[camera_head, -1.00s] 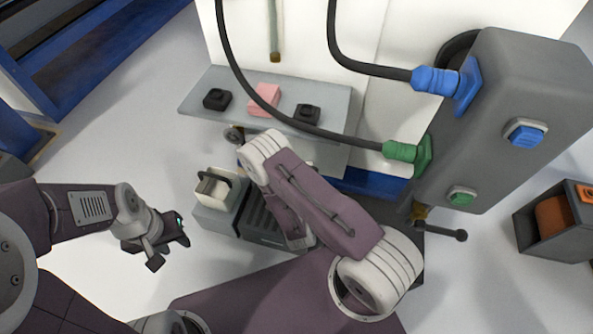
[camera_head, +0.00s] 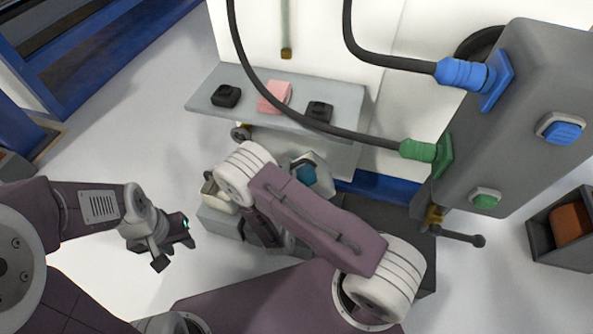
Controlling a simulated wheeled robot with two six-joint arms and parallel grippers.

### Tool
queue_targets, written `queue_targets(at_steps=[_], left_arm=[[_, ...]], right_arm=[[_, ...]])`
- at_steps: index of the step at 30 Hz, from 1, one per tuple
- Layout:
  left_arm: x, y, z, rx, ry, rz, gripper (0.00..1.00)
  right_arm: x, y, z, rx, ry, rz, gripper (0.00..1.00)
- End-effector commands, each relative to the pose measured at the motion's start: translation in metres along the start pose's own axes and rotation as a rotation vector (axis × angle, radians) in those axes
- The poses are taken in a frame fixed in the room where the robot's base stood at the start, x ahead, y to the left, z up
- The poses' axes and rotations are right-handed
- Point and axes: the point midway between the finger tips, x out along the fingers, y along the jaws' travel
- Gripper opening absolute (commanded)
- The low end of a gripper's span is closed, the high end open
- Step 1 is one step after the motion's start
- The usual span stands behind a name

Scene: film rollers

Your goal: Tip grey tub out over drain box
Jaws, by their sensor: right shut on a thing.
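A light grey tub (camera_head: 325,178) with teal contents shows just above my right forearm, its opening partly facing the camera. It looks tilted, and its lower part is hidden. My right arm crosses the middle, and its wrist points down behind the forearm. The right gripper's fingertips are hidden, with the tub beside its wrist. A dark grey box (camera_head: 395,225), seemingly the drain box, lies low beneath and behind my right arm, mostly covered. My left gripper (camera_head: 176,251) is open and empty over the floor at left.
A grey shelf (camera_head: 200,102) holds two black blocks and a pink block (camera_head: 275,97). A grey cabinet (camera_head: 525,110) with blue and green hose plugs stands at right. An open bin (camera_head: 538,245) sits at far right.

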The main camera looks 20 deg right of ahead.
Motion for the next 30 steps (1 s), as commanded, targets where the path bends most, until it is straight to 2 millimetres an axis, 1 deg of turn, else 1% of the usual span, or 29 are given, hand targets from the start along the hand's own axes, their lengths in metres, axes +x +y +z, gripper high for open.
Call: queue_targets(at_steps=[1,15,16,17,18,24,30], left_arm=[[0.01,0.0,0.001,0.0,0.0,0.0,0.36],[0.05,-0.001,0.005,0.0,0.0,0.0,0.36],[0.051,-0.001,0.005,0.0,0.0,0.0,0.36],[0.044,-0.001,0.005,0.0,-0.001,0.0,0.36],[0.042,-0.001,0.004,0.0,0.0,0.0,0.36],[0.041,-0.001,0.004,0.0,0.0,0.0,0.36],[0.041,-0.001,0.004,0.0,0.0,0.0,0.36]], right_arm=[[0.0,0.001,0.007,-0.04,0.009,-0.009,0.0],[-0.006,-0.011,0.037,-0.442,0.09,-0.045,0.0],[-0.006,-0.013,0.038,-0.468,0.095,-0.046,0.0],[-0.007,-0.016,0.038,-0.5,0.101,-0.049,0.0],[-0.008,-0.017,0.041,-0.539,0.108,-0.052,0.0],[-0.009,-0.018,0.052,-0.678,0.137,-0.065,0.0],[-0.009,-0.019,0.056,-0.727,0.146,-0.069,0.0]])
